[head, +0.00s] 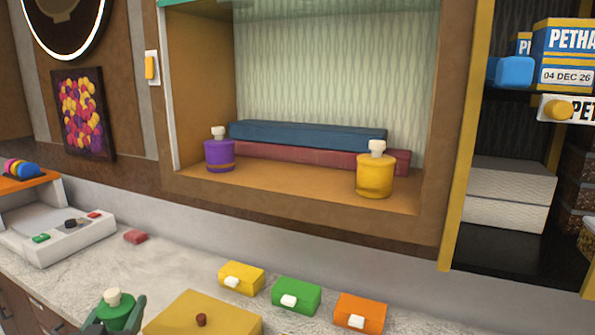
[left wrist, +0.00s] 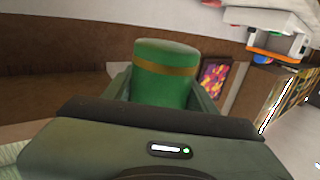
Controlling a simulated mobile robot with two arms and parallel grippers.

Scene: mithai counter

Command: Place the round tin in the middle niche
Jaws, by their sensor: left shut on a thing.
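A round green tin (head: 116,315) with a cream knob is in my left gripper (head: 112,325) at the bottom left of the head view, over the counter. In the left wrist view the tin (left wrist: 166,75) shows a gold band and sits between the fingers, which are shut on it. A wall niche (head: 290,190) stands open above the counter. A purple tin (head: 219,156) is at its left and a yellow tin (head: 375,176) at its right, with bare floor between them. I cannot tell whether this is the middle niche. My right gripper is not in view.
Long blue (head: 300,134) and red (head: 300,157) boxes lie at the niche's back. Yellow (head: 241,277), green (head: 296,295) and orange (head: 360,312) boxes and a large mustard box (head: 205,318) are on the counter (head: 170,265). A scale (head: 55,235) stands left.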

